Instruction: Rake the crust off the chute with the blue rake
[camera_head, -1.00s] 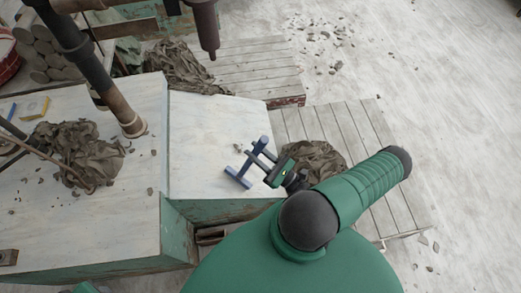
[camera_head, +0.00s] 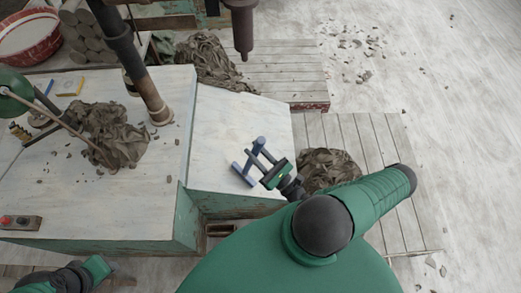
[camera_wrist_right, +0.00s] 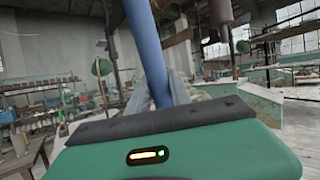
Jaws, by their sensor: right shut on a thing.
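The blue rake (camera_head: 258,147) is in my right gripper (camera_head: 266,163), which is shut on it. Its blue bars show over the lower right part of the pale sloping chute (camera_head: 225,120); I cannot tell whether they touch it. The right wrist view shows a blue shaft (camera_wrist_right: 148,48) between the grey fingers. No separate crust can be made out on the chute; its visible face looks pale and mostly bare. My left gripper (camera_head: 100,268) is at the lower left, partly in view, away from the chute; its fingers are unclear.
A crumpled brown heap (camera_head: 115,134) and a dark post (camera_head: 145,88) are on the bench left of the chute. Heaps lie on slatted pallets behind (camera_head: 210,62) and right (camera_head: 328,166). A red-buttoned box (camera_head: 20,222) sits at the bench's front left. Open floor lies right.

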